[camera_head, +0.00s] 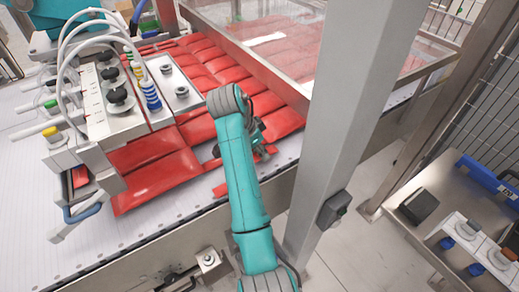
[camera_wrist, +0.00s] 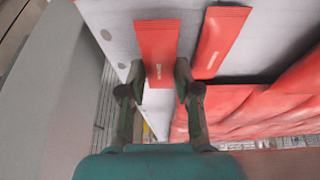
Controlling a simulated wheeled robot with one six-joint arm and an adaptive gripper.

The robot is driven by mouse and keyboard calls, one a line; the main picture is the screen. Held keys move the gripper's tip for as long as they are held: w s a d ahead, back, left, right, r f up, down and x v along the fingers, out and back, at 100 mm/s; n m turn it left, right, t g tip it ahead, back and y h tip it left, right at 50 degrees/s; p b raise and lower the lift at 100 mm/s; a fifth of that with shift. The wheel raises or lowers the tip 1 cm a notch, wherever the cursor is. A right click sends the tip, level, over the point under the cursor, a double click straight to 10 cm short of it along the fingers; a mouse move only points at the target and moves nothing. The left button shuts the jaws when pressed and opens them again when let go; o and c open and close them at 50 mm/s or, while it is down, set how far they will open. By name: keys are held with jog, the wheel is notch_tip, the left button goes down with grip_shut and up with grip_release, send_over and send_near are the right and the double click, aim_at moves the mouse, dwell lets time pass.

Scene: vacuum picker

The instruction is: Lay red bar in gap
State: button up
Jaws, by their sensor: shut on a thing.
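In the wrist view my gripper (camera_wrist: 160,75) has its two fingers on either side of a red bar (camera_wrist: 157,42), shut on its near end. A second red bar (camera_wrist: 220,40) lies just right of it, tilted and apart from it, on the white belt (camera_wrist: 110,25). In the head view my gripper (camera_head: 262,148) is over the belt's near edge, partly hidden behind my teal arm. Rows of red bars (camera_head: 155,172) cover the belt. The held bar's contact with the belt is unclear.
A vacuum picker head (camera_head: 125,100) with hoses stands over the rows at left. A grey post (camera_head: 345,120) rises close right of my arm. A clear guard panel (camera_head: 270,30) stands behind. A side bench (camera_head: 450,220) holds small items at right.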

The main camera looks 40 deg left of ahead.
jog(key=shift+f, duration=0.4)
jog(key=o, duration=1.2)
jog(key=shift+c, duration=0.2)
